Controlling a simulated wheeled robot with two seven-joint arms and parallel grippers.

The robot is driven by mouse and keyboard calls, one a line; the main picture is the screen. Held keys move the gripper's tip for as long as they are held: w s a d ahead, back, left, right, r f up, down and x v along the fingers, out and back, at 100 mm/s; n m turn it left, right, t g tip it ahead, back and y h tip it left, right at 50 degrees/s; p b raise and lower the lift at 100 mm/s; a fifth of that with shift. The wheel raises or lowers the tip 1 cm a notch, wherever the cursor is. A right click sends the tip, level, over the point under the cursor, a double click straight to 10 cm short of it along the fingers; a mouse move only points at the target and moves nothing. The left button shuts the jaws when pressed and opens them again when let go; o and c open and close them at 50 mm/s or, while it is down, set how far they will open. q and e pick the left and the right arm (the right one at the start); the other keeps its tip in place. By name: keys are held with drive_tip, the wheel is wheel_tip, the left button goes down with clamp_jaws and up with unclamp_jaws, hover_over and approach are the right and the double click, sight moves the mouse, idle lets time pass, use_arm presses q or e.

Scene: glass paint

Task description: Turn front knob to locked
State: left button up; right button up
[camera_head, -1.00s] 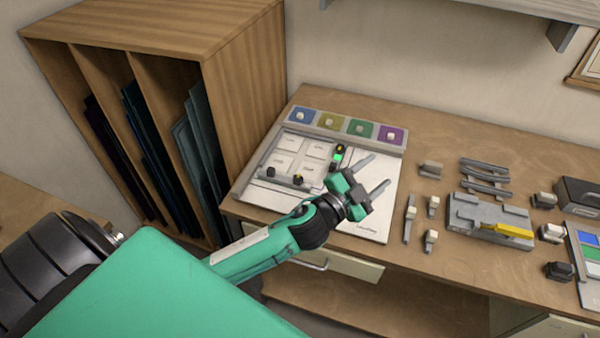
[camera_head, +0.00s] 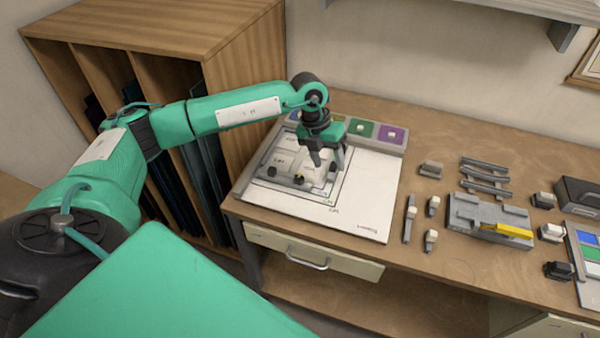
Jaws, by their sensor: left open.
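A white board (camera_head: 345,222) lies on the workbench with a framed panel of pale square tiles (camera_head: 280,160). A grey bar (camera_head: 285,180) crosses the panel's front edge and carries two small dark knobs, one at its left (camera_head: 271,171) and one further right (camera_head: 299,179). I cannot tell which is the front knob or which way either is turned. My left gripper (camera_head: 327,163) points down over the panel's right part, open, just right of and behind the right-hand knob. It hides part of the panel. My right gripper is not in view.
Coloured squares, green (camera_head: 361,131) and purple (camera_head: 392,135) among them, line the board's back. To the right are small blocks, a grey fixture (camera_head: 490,220) with a yellow bar, and a dark box (camera_head: 578,196). A wooden rack (camera_head: 240,90) stands left.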

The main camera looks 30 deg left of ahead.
sight(299, 176)
use_arm(q)
drive_tip(key=a+r+n+y, duration=0.15)
drive_tip(key=a+y, duration=0.25)
drive_tip(key=a, duration=0.5)
drive_tip(key=f+p, duration=0.1)
drive_tip(key=f, duration=0.3)
drive_tip(key=f+p, duration=0.2)
drive_tip(key=f, duration=0.2)
drive_tip(key=f+p, duration=0.2)
drive_tip(key=f, duration=0.2)
drive_tip(key=shift+w, duration=0.3)
drive_tip(key=shift+f+p, duration=0.3)
drive_tip(key=shift+f, duration=0.25)
drive_tip(key=shift+c, duration=0.2)
drive_tip(key=c, duration=0.9)
